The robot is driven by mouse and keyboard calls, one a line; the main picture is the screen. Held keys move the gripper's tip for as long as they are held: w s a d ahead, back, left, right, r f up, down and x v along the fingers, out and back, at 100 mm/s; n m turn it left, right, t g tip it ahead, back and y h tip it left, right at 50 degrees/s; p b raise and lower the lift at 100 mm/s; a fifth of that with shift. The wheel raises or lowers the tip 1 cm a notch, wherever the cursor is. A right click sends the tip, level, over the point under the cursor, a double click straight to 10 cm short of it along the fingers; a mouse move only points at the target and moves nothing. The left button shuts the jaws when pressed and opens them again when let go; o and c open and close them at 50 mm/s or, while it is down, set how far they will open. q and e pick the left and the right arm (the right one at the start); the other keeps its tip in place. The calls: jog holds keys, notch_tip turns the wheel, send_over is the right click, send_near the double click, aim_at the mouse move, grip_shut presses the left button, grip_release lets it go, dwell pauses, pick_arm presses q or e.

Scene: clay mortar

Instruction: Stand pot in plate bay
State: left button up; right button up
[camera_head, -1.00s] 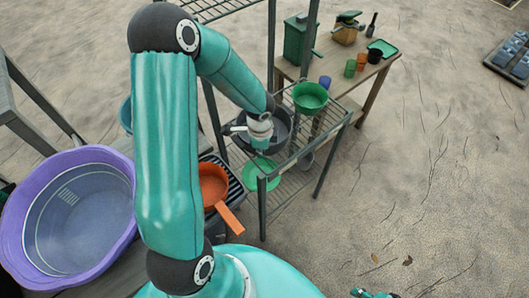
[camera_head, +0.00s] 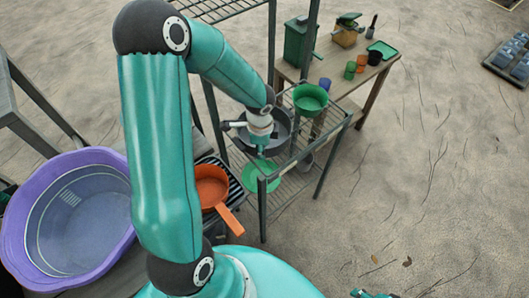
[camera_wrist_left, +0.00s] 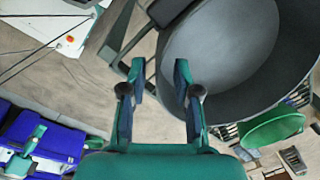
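An orange pot (camera_head: 211,188) with a long handle rests tilted on a black slatted rack (camera_head: 236,186); the handle points down and to the right. I cannot tell which part of the rack is the plate bay. My left gripper (camera_head: 261,150) is over the metal shelf stand, beyond the orange pot and apart from it. In the left wrist view its two fingers (camera_wrist_left: 158,78) are spread with nothing between them. A large grey basin (camera_wrist_left: 225,50) is beside the fingers; it also shows in the head view (camera_head: 283,133). A small teal part at the bottom edge may be my right gripper.
A metal shelf stand (camera_head: 330,133) holds a green bowl (camera_head: 310,98) and a green plate (camera_head: 262,176). A purple tub (camera_head: 68,158) stands at left. A wooden table (camera_head: 352,92) with cups and bins is behind. The ground at right is mostly clear.

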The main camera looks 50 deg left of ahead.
pick_arm(q)
notch_tip(320, 180, up, 9)
jog(key=s+d+f+n+h, duration=0.1)
jog(key=s+d+f+n, duration=0.2)
jog(key=d+f, duration=0.4)
jog(key=s+d+f+n+h, duration=0.2)
jog(key=d+f+n, duration=0.3)
jog(key=d+f, duration=0.2)
jog(key=s+d+f+n+h, duration=0.1)
jog(key=s+d+f+n, duration=0.2)
jog(key=d+f, duration=0.5)
jog(key=shift+s+d+n+h+p, duration=0.3)
jog(key=shift+d+n, duration=0.3)
jog(key=shift+d, duration=0.2)
